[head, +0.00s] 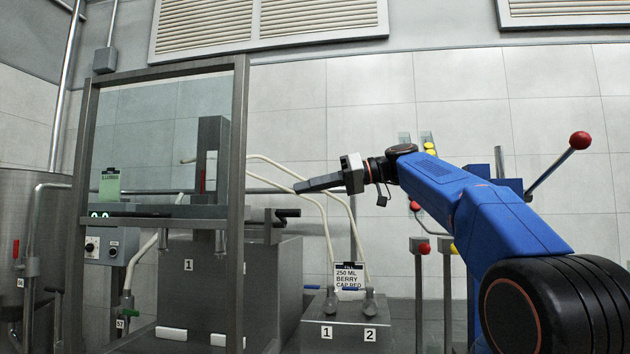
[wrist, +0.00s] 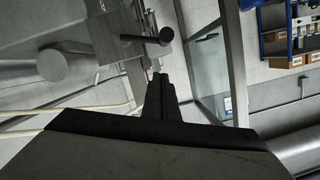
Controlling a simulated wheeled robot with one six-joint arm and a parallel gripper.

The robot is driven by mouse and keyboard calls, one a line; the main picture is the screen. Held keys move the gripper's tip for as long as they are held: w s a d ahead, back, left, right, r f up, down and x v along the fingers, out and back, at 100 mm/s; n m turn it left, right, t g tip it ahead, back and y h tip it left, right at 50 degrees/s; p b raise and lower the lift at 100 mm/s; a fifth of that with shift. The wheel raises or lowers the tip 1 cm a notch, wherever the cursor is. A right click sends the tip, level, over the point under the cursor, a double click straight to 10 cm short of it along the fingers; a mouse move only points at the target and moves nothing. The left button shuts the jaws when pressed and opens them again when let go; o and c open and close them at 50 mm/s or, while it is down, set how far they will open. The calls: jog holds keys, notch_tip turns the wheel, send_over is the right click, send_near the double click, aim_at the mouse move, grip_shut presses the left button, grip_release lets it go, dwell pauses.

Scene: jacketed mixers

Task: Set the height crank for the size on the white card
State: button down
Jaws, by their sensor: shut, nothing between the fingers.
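The white card (head: 349,281) stands behind the box with labels 1 and 2 and reads "250 ML BERRY CAP RED". A dark crank handle (head: 287,213), which looks like the height crank, sticks out at the right side of the framed machine. In the wrist view a dark crank handle (wrist: 146,39) shows just beyond my fingertips. My gripper (head: 298,188) is shut and empty, above and slightly right of the handle in the head view; in the wrist view its fingers (wrist: 160,82) are together. I cannot tell whether they touch the handle.
A grey column (head: 211,150) with a pale strip and red mark stands behind the clear guard (head: 160,130). A green container (head: 109,185) sits behind the guard at left. Pale hoses (head: 325,215) hang near my gripper. A red-knobbed lever (head: 580,140) is at right.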

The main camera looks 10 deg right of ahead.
aim_at(303, 211)
jog(key=shift+s+a+f, duration=0.1)
jog(key=shift+s+f, duration=0.05)
jog(key=shift+f, duration=0.35)
jog(key=shift+s+a+f, duration=0.1)
jog(key=shift+s+f, duration=0.05)
jog(key=shift+f, duration=0.3)
jog(key=shift+s+a+f+n+t, duration=0.15)
jog(key=shift+s+f+n, duration=0.3)
jog(key=shift+n, duration=0.15)
jog(key=shift+s+a+f+n+t, duration=0.15)
jog(key=shift+s+f+n, duration=0.25)
jog(key=shift+n, duration=0.2)
jog(key=f+n, duration=0.1)
jog(key=s+f+n+t, duration=0.1)
jog(key=shift+s+a+f+n+h, duration=0.2)
jog(key=shift+f+n+h, duration=0.05)
jog(key=shift+n+h, duration=0.15)
jog(key=shift+s+f+n+t, duration=0.1)
jog(key=shift+f+n+t, duration=0.25)
jog(key=shift+f+n, duration=0.65)
jog(key=shift+f+n+t, duration=0.35)
jog(key=shift+f+n, duration=0.05)
jog(key=shift+f, duration=1.2)
